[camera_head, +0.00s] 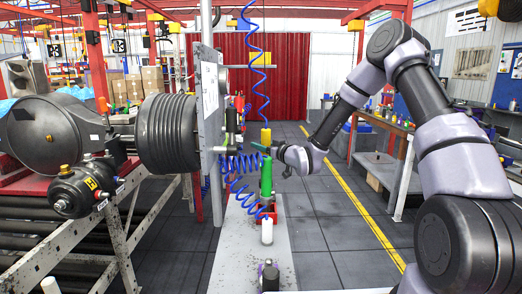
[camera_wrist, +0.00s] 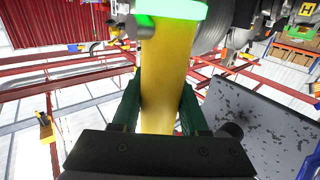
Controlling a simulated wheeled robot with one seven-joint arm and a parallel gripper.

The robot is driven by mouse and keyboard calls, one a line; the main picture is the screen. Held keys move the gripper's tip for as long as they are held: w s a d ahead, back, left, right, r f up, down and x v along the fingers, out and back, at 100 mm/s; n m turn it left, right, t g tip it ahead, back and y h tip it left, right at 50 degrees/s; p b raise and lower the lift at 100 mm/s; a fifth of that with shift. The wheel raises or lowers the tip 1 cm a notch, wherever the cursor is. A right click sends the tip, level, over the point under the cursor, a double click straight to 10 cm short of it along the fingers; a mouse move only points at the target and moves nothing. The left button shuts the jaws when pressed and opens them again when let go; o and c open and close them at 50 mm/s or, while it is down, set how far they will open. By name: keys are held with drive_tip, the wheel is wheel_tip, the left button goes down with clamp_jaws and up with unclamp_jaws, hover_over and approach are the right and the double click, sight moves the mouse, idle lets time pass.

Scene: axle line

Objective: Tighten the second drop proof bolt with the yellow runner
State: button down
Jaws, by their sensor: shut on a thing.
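My gripper (camera_head: 268,149) is at the middle of the head view. In the wrist view its two dark green fingers (camera_wrist: 160,108) are shut on the yellow runner (camera_wrist: 166,75), one on each side of its body. A bright green band (camera_wrist: 172,8) shows at the runner's far end. In the head view the yellow runner (camera_head: 266,136) stands upright, its top above my fingers. The axle assembly (camera_head: 168,133), with its ribbed black drum, is to the left, apart from the runner. I cannot make out the second drop proof bolt.
A green cylinder (camera_head: 266,178) stands just below my gripper. Blue coiled hoses (camera_head: 245,162) hang close by. A grey upright panel (camera_head: 209,100) stands between the drum and my gripper. A workbench (camera_head: 385,125) is at right; floor is free before it.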

drive_tip(key=shift+r, duration=2.25)
